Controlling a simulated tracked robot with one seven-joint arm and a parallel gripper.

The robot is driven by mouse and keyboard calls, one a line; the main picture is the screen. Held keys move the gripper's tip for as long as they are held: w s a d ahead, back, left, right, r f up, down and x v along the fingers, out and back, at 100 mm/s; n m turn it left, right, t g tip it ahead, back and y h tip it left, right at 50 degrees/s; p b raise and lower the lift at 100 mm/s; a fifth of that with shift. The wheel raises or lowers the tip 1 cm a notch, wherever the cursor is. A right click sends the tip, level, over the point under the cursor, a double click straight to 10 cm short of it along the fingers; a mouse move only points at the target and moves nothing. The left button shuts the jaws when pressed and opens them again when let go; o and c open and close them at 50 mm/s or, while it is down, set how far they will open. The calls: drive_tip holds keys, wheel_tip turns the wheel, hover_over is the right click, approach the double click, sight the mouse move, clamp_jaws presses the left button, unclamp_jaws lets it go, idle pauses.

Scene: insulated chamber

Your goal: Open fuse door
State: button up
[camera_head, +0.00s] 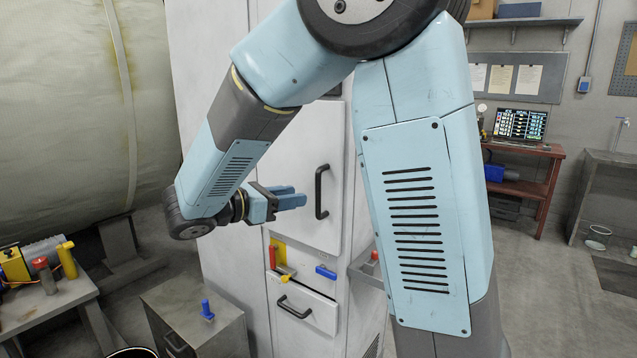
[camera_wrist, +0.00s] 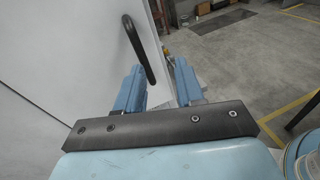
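The light grey cabinet door (camera_head: 288,150) is shut flush in the tall cabinet and has a vertical black bar handle (camera_head: 319,192). No label shows which door is the fuse door. My gripper (camera_head: 301,197) is level with the handle, just left of it in the head view, with its fingers pointing towards it. In the wrist view, the two blue fingers of my gripper (camera_wrist: 159,85) are apart, and the black handle (camera_wrist: 138,48) rises just beyond them, its lower end showing in the gap. I cannot tell whether they touch. The fingers hold nothing.
Below the door are a yellow-and-red lever (camera_head: 278,258), a blue handle (camera_head: 326,272) and a drawer (camera_head: 302,305) with a black handle. Open floor (camera_head: 545,280) lies to the right.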

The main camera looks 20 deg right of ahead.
sight(316, 182)
drive_tip(key=w+d, duration=0.2)
drive_tip(key=d, duration=0.1)
drive_tip(key=w+d+n+t, duration=0.1)
drive_tip(key=w+d, duration=0.2)
drive_tip(key=w+d+t, duration=0.1)
drive_tip(key=w+d, duration=0.1)
drive_tip(key=d, duration=0.1)
drive_tip(key=shift+w+n+h, duration=0.2)
drive_tip(key=shift+n+h, duration=0.2)
drive_tip(key=shift+c, duration=0.4)
clamp_jaws()
idle(0.3)
